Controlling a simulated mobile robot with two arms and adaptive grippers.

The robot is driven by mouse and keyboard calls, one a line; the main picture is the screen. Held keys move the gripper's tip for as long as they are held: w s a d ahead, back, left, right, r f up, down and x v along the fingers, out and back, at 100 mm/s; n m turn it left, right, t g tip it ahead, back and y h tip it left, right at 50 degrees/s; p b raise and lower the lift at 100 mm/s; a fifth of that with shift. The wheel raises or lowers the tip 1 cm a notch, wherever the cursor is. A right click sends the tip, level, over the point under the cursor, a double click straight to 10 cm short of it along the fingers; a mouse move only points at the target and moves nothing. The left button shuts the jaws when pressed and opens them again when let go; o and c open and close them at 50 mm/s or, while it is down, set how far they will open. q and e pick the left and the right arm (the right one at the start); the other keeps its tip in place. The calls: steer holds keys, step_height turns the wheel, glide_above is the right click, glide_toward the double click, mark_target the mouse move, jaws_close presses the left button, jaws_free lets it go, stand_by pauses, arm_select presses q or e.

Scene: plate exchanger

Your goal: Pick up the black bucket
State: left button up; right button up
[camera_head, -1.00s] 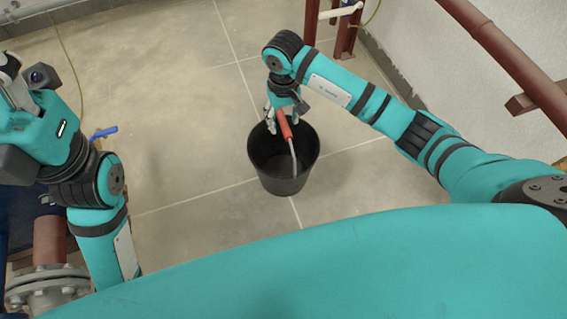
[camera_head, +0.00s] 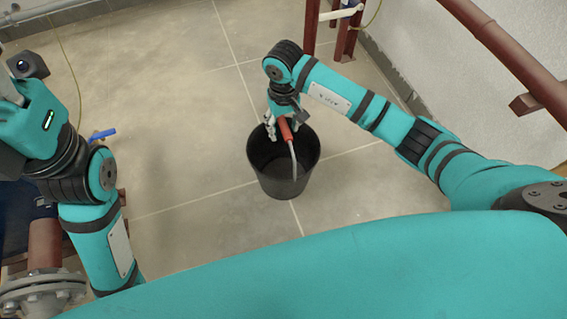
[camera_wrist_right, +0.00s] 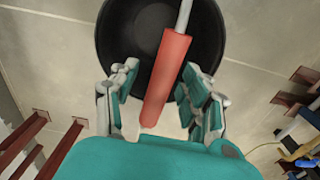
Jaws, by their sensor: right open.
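The black bucket (camera_head: 284,189) stands upright on the tiled floor in the middle of the head view. It fills the top middle of the right wrist view (camera_wrist_right: 112,40). My right gripper (camera_head: 284,130) is at the bucket's far rim with its fingers spread. In the right wrist view the open fingers (camera_wrist_right: 163,100) stand on either side of a red-handled tool (camera_wrist_right: 166,75). The tool's grey shaft (camera_head: 293,160) reaches into the bucket; I cannot tell whether the fingers touch the bucket or tool. My left gripper (camera_head: 10,88) is cut off at the left edge.
A blue valve handle (camera_head: 103,134) and a flanged pipe (camera_head: 45,285) are at the left. A brown metal frame (camera_head: 345,35) stands at the back, and a brown rail (camera_head: 505,60) runs along the right wall. The floor around the bucket is clear.

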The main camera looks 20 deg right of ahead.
jaws_close()
